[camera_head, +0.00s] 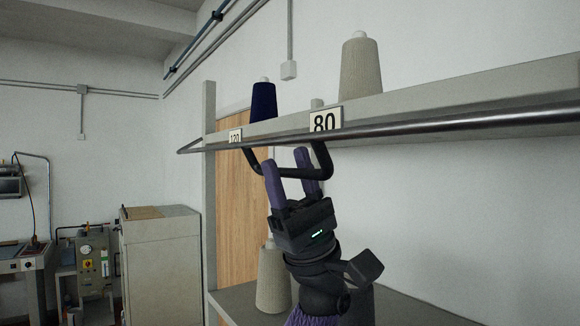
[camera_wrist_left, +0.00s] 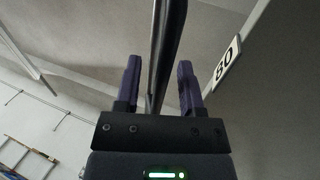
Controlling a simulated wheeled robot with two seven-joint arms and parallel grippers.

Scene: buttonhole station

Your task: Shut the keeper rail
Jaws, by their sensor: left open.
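The keeper rail (camera_head: 400,125) is a long dark metal bar running along the front of the upper shelf. A black U-shaped handle (camera_head: 325,160) hangs below it, under the number plates. My left gripper (camera_head: 285,157) is open, with its purple fingers pointing up at the handle's lower bar. In the left wrist view a dark bar (camera_wrist_left: 163,50) passes between the two fingers of the gripper (camera_wrist_left: 158,72), with gaps showing at both sides. I cannot tell whether either finger touches it. My right gripper is out of view.
The upper shelf (camera_head: 470,97) carries a navy cone (camera_head: 263,101) and a beige cone (camera_head: 361,70). Another beige cone (camera_head: 273,280) stands on the lower shelf (camera_head: 400,308), beside my arm. A grey cabinet (camera_head: 162,262) stands at left.

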